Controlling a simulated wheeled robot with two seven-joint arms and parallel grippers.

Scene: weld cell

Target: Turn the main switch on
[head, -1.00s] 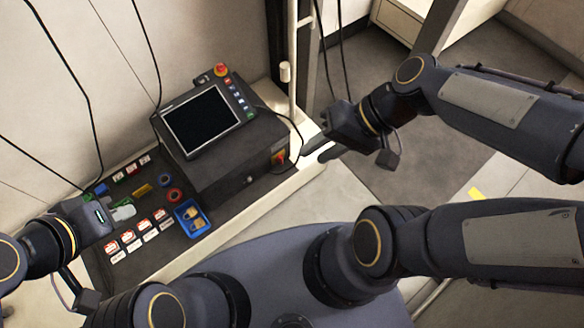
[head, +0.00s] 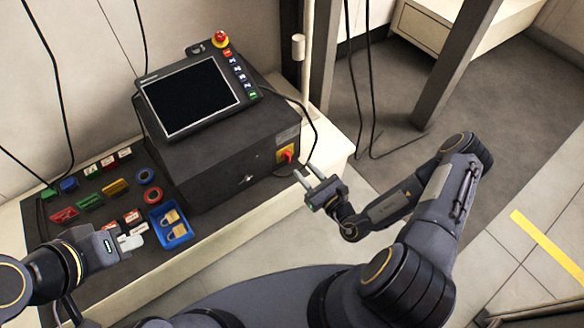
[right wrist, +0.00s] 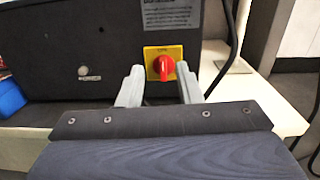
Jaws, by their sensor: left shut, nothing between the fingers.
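The main switch is a red rotary knob on a yellow plate (head: 288,154), low on the right end of the dark control box's front. In the right wrist view the red knob (right wrist: 164,68) shows between my fingers, its grip about upright. My right gripper (head: 308,171) is open and empty, pointing at the switch from a short distance in front; its two grey fingers (right wrist: 158,84) stand either side of the knob without visible contact. My left gripper (head: 133,241) is shut and empty over the left part of the bench, by the tags.
The control box (head: 225,165) carries a tilted screen (head: 190,95) and a red emergency button (head: 220,39). A blue tray (head: 170,238) with padlocks, coloured tags and tape rolls lie left of it. A black cable (head: 312,125) hangs by the box's right side.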

